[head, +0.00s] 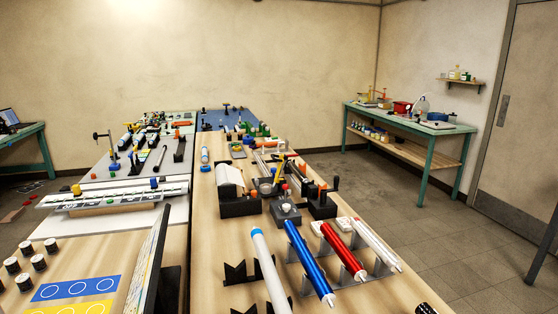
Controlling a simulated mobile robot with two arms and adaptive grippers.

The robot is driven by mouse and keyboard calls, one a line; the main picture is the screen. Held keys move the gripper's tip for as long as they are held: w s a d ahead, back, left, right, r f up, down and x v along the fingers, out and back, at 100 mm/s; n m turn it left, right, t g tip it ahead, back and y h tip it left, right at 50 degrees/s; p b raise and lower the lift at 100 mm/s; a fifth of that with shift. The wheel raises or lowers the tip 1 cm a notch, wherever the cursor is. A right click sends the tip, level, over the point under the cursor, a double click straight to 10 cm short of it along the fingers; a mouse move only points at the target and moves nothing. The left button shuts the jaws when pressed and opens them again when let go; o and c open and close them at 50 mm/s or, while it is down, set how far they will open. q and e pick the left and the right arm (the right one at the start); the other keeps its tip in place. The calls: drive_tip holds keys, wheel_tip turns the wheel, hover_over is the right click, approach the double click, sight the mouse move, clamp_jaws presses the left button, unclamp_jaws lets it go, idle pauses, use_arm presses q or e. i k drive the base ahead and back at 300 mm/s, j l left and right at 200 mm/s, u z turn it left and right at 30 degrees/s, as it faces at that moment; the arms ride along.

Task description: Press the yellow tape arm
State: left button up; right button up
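A thin yellow arm (280,168), which looks like the yellow tape arm, stands tilted among the winding parts near the middle of the long wooden table. It is small in the head view and its lower end is partly hidden by the parts around it. I cannot tell whether it touches anything below. Neither of my grippers shows in the head view.
A black stand with a white roll (230,177) is left of the yellow arm, and a black crank unit (323,200) is right of it. White, blue (308,260) and red (342,250) tubes lie on cradles in front. A dark panel (148,265) stands upright at front left.

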sight(284, 157)
drive_tip(key=k+z, duration=0.1)
drive_tip(key=k, duration=0.55)
drive_tip(key=z, duration=2.55)
drive_tip(key=i+j, duration=0.1)
drive_tip(key=i, duration=0.65)
drive_tip(key=i+j, duration=0.1)
drive_tip(key=i, duration=0.65)
drive_tip(key=i+j+u, duration=0.1)
drive_tip(key=i+u, duration=0.35)
drive_tip(key=i+l+u, duration=0.1)
drive_tip(key=i+u, duration=0.35)
drive_tip(key=i, duration=0.25)
drive_tip(key=i+l+u, duration=0.3)
drive_tip(key=i+u, duration=0.15)
drive_tip(key=i+j+u, duration=0.2)
drive_tip(key=u, duration=0.2)
drive_tip(key=i+u, duration=0.75)
drive_tip(key=i+l+u, duration=0.15)
drive_tip(key=i+u, duration=0.25)
drive_tip(key=i+z, duration=0.15)
drive_tip(key=i, duration=0.5)
drive_tip(key=i+j+z, duration=0.15)
drive_tip(key=i, duration=0.5)
drive_tip(key=i+j+z, duration=0.15)
drive_tip(key=i, duration=0.5)
drive_tip(key=l, duration=0.05)
